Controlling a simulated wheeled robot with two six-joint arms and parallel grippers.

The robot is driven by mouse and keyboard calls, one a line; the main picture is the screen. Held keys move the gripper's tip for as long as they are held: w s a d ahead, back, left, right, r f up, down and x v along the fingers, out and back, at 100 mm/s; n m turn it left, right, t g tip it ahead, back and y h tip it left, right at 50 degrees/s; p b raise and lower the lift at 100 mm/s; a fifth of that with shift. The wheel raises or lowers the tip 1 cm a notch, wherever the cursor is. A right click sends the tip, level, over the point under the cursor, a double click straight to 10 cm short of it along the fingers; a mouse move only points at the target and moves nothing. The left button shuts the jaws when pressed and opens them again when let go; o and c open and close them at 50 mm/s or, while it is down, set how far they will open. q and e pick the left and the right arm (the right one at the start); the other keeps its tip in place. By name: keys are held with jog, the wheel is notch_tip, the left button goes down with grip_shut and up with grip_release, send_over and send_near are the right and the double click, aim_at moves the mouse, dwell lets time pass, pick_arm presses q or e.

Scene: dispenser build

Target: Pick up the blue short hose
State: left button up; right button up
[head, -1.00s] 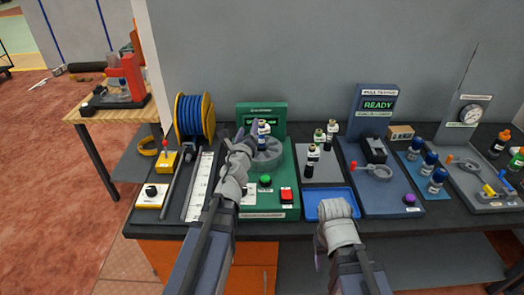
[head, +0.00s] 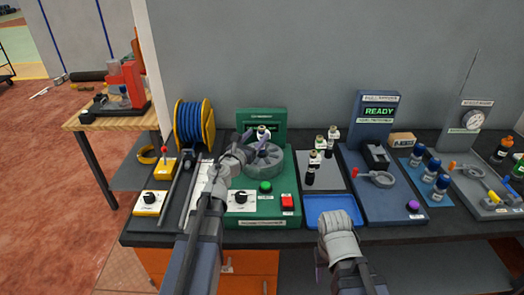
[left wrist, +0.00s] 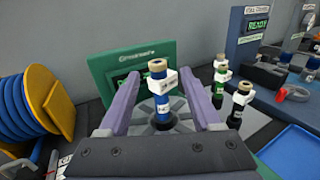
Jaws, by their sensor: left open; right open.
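The blue short hose (left wrist: 158,98) stands upright on the round grey holder of the green station, with tan ends and a white label. It also shows in the head view (head: 263,134). My left gripper (left wrist: 158,76) is open, its two purple fingers on either side of the hose with visible gaps. In the head view my left gripper (head: 254,142) is at the hose, and its fingers partly overlap it. My right gripper (head: 335,222) is low by the blue tray's front edge; its fingertips are hidden behind the wrist.
A blue-and-yellow spool (head: 193,124) stands at left. A READY station (head: 380,190) and blue-capped items (head: 430,168) are further right.

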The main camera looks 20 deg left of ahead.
aim_at(260, 131)
pick_arm(q)
jog(key=w, duration=0.5)
jog(key=shift+w+d, duration=0.1)
jog(key=shift+d, duration=0.2)
jog(key=shift+c, duration=0.2)
grip_shut()
dwell(0.9)
